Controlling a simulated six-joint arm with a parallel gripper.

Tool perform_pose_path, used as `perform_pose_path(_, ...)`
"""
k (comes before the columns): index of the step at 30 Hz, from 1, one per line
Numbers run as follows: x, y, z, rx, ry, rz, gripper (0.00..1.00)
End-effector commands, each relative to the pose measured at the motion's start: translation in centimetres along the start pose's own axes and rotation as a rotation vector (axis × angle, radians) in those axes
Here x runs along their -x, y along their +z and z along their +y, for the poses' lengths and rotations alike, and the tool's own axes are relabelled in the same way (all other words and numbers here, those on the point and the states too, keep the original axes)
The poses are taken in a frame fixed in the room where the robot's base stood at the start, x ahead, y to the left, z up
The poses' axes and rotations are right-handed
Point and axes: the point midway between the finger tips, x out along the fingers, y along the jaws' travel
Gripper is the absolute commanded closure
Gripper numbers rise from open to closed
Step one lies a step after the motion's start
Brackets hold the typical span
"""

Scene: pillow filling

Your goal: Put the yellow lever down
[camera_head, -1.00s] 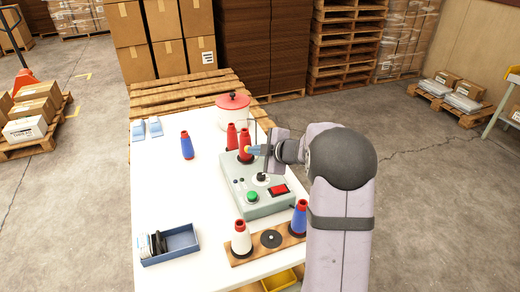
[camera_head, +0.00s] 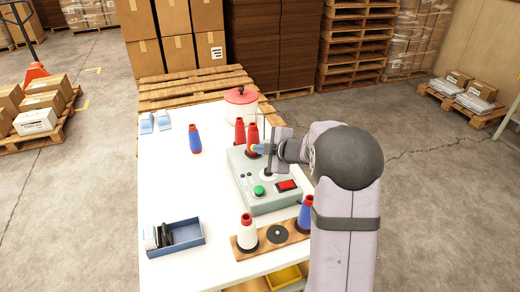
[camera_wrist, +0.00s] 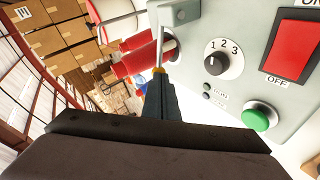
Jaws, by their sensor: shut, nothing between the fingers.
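The grey machine box (camera_head: 267,205) stands on the white table, with a numbered dial (camera_wrist: 217,62), a green button (camera_wrist: 255,119) and a red switch (camera_wrist: 292,47). A thin metal rod (camera_wrist: 160,46) at the box's edge shows in the wrist view, with a small yellow end (camera_wrist: 158,70) just beyond my fingertips. This may be the yellow lever; I cannot tell whether it touches them. My gripper (camera_wrist: 159,82) is shut and empty, above the back part of the box. In the head view my gripper (camera_head: 258,149) hides part of the box and red cones.
Two red cones (camera_head: 239,131) and a white pot with a red lid (camera_head: 241,96) stand behind the box. A blue cone (camera_head: 195,140) is left. A wooden board (camera_head: 259,248) with cones and a blue tray (camera_head: 187,240) are in front. The table's left middle is clear.

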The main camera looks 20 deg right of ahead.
Motion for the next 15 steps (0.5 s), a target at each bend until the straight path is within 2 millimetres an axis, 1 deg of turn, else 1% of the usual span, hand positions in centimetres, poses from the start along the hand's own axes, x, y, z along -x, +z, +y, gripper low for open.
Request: perform_pose_path(15,0.4,1.3,0.6,0.000,0.000,0.000,1.00)
